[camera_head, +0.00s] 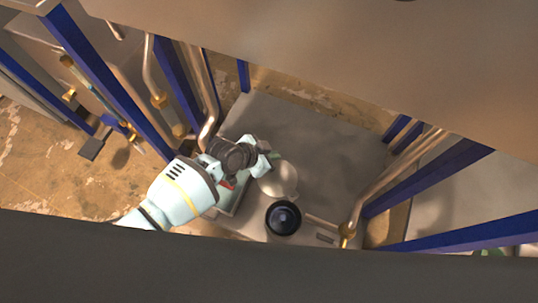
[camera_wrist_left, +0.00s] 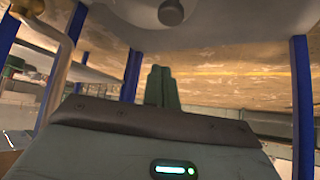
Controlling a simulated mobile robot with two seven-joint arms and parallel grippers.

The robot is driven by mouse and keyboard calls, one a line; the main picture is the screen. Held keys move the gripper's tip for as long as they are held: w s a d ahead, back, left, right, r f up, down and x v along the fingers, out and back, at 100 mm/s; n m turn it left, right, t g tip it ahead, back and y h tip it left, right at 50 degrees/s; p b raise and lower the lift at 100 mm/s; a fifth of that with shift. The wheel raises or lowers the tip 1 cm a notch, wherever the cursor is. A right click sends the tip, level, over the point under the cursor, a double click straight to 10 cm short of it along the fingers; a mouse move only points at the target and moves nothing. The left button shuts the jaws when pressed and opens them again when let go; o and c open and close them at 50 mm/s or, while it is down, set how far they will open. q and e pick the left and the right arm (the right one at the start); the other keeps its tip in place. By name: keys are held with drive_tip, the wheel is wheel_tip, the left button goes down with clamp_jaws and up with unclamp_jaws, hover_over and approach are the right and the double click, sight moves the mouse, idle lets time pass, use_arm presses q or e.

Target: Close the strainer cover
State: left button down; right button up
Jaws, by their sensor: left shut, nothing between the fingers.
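A pale silver, round, dome-like piece (camera_head: 283,180), which looks like the strainer cover, shows on the grey chamber unit (camera_head: 320,150) in the head view. I cannot tell from here how far open it stands. A dark round fitting (camera_head: 283,217) sits just below it in the picture. My left gripper (camera_head: 273,157) is at the upper left edge of the silver piece; whether it touches is unclear. In the left wrist view its two dark green fingers (camera_wrist_left: 161,86) are together with nothing between them. A grey rounded body with a knob (camera_wrist_left: 171,12) hangs above them. My right gripper is out of view.
Blue posts (camera_head: 180,95) and copper-coloured pipes (camera_head: 207,105) stand left of the unit. Another pipe (camera_head: 375,188) and blue beams (camera_head: 430,180) stand to the right. A large beige surface (camera_head: 390,45) covers the top of the head view.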

use_arm(q)
drive_tip(key=b, duration=0.3)
hover_over(278, 165)
drive_tip(key=d, duration=0.2)
drive_tip(key=f, duration=0.3)
drive_tip(key=w+f, duration=0.1)
drive_tip(key=f, duration=0.1)
drive_tip(key=shift+a+f, duration=0.15)
drive_tip(key=shift+a, duration=0.05)
drive_tip(key=shift+s+a+f, duration=0.15)
drive_tip(key=shift+s+a, duration=0.05)
drive_tip(key=shift+a, duration=0.1)
drive_tip(key=shift+s+a, duration=0.35)
drive_tip(key=shift+a, duration=0.15)
drive_tip(key=shift+s+a+f, duration=0.1)
drive_tip(key=shift+s+a, duration=0.4)
drive_tip(key=shift+a, duration=0.2)
